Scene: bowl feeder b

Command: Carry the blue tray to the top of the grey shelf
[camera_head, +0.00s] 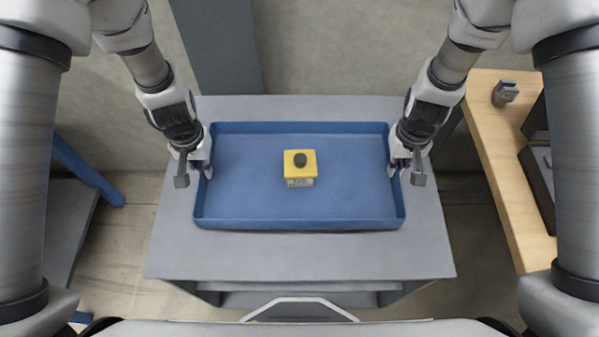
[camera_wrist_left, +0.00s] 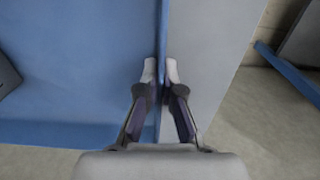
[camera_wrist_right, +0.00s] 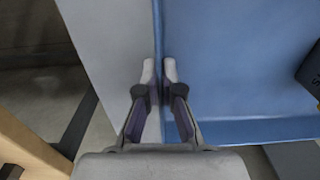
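The blue tray (camera_head: 240,215) lies flat on a grey table-like unit (camera_head: 300,260). A yellow block with a dark round top (camera_head: 300,165) sits in the tray, near its middle. My left gripper (camera_head: 195,172) is at the tray's left wall; in the left wrist view its fingers (camera_wrist_left: 162,72) are close together on either side of that wall. My right gripper (camera_head: 404,170) is at the right wall; its fingers (camera_wrist_right: 159,72) straddle that wall just as closely. I cannot tell for certain which grey piece is the shelf.
A dark grey upright piece (camera_head: 217,45) stands behind the table. A wooden bench (camera_head: 500,180) with dark items is at the right. A grey surface with a blue bar (camera_head: 88,168) is at the left. Bare floor shows around the table.

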